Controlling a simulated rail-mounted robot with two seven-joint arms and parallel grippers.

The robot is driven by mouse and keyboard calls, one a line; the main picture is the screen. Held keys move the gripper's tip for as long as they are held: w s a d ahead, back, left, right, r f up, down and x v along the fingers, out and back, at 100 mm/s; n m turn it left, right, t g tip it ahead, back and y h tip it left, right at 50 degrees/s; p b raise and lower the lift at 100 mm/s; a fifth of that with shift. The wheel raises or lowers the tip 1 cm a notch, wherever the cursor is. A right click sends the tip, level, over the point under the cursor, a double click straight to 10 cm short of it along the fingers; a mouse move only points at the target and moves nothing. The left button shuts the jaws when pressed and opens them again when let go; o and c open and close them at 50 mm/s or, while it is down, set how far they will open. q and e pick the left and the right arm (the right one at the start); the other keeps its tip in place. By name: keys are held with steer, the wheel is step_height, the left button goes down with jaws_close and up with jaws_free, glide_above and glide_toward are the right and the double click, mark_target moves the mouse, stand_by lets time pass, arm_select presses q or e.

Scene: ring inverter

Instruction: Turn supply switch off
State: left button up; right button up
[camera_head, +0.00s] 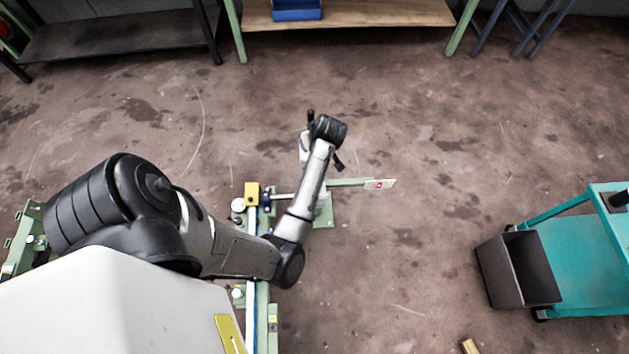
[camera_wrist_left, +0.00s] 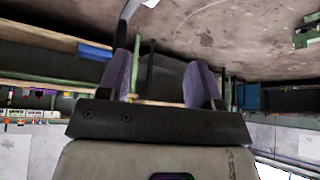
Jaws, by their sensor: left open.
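I cannot make out the supply switch for certain in either view. My left gripper (camera_head: 322,140) is at the end of the arm near the middle of the head view, above the floor, with its fingers partly hidden by the wrist. In the left wrist view the two purple-grey fingers of my left gripper (camera_wrist_left: 160,80) stand apart, with nothing held between them. A workbench, shelving and part of the floor show beyond the fingers. My right gripper is in neither view.
A small white plate with a red mark (camera_head: 379,184) sits on a green bar right of my arm. A teal cart (camera_head: 585,260) with a dark bin (camera_head: 517,270) stands at right. A wooden bench (camera_head: 350,14) with a blue bin (camera_head: 297,10) stands behind. Floor between is mostly clear.

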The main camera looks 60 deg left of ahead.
arm_select(q)
steer(key=w+d+f+n+g+h+b, duration=0.1)
steer(key=w+d+f+n+b, duration=0.1)
steer(key=f+b, duration=0.55)
steer(key=w+d+f+n+g+h+b, duration=0.1)
steer(key=w+f+n+h+b, duration=0.2)
steer(key=f, duration=0.7)
steer(key=s+f+n+b, duration=0.1)
steer(key=f+b, duration=0.3)
steer(key=f, duration=0.1)
steer(key=s+a+f+n+b, duration=0.1)
steer(key=s+f+b, duration=0.1)
steer(key=f+b, duration=0.2)
steer(key=s+f+n+g+y+b, duration=0.1)
steer(key=f+b, duration=0.3)
steer(key=f, duration=0.1)
steer(key=shift+s+a+f+n, duration=0.2)
steer(key=shift+s+f+n, duration=0.1)
steer(key=shift+n, duration=0.1)
steer(key=shift+s+a+f+b, duration=0.2)
steer(key=shift+a+f+b, duration=0.1)
steer(key=shift+f+b, duration=0.25)
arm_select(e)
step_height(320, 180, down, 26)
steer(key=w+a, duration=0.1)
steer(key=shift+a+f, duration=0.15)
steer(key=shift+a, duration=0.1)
